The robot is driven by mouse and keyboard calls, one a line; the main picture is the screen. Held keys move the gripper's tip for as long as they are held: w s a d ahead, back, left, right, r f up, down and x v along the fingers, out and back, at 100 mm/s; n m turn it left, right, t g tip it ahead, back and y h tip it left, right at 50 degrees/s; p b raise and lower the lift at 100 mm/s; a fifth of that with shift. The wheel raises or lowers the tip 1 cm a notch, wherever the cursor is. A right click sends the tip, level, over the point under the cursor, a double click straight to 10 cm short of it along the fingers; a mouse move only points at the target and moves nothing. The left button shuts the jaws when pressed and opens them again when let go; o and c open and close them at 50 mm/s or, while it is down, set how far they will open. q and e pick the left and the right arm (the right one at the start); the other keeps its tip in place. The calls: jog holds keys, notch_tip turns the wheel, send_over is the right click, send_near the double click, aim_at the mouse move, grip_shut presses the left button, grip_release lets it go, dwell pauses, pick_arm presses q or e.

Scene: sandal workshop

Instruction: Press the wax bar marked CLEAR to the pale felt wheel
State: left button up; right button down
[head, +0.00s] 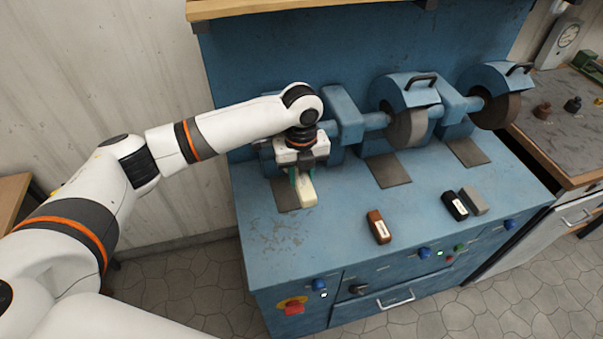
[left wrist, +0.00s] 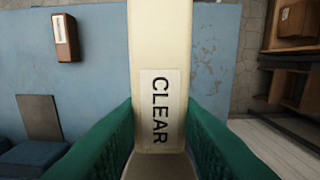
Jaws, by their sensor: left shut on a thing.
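My left gripper (head: 302,174) is shut on the cream wax bar (head: 307,193), over the left end of the blue bench. In the left wrist view, the wax bar (left wrist: 157,50) sits between the green finger pads and its label reads CLEAR. It points away from the gripper, its far end out of that view. No clearly pale wheel shows; the left wheel station is mostly hidden behind my left arm and gripper, so I cannot tell whether the bar touches a wheel. A grey wheel (head: 405,128) and a brown wheel (head: 497,111) show farther right. My right gripper is not in view.
On the blue bench (head: 330,225) lie a brown bar (head: 378,227), a black bar (head: 455,206) and a grey bar (head: 474,201). Blue guards stand over the two visible wheels. Knobs and a red button (head: 293,308) line the front. The bench's front left is clear.

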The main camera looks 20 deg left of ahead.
pick_arm(q)
jog(key=shift+w+a+r, duration=0.1)
jog(key=shift+w+a, duration=0.1)
jog(key=shift+w, duration=0.15)
jog(key=shift+p, duration=0.45)
dwell(0.4)
jog(key=shift+w+r, duration=0.15)
jog(key=shift+p, duration=0.5)
jog(key=shift+s, duration=0.2)
dwell(0.6)
jog(key=shift+p, duration=0.45)
dwell(0.4)
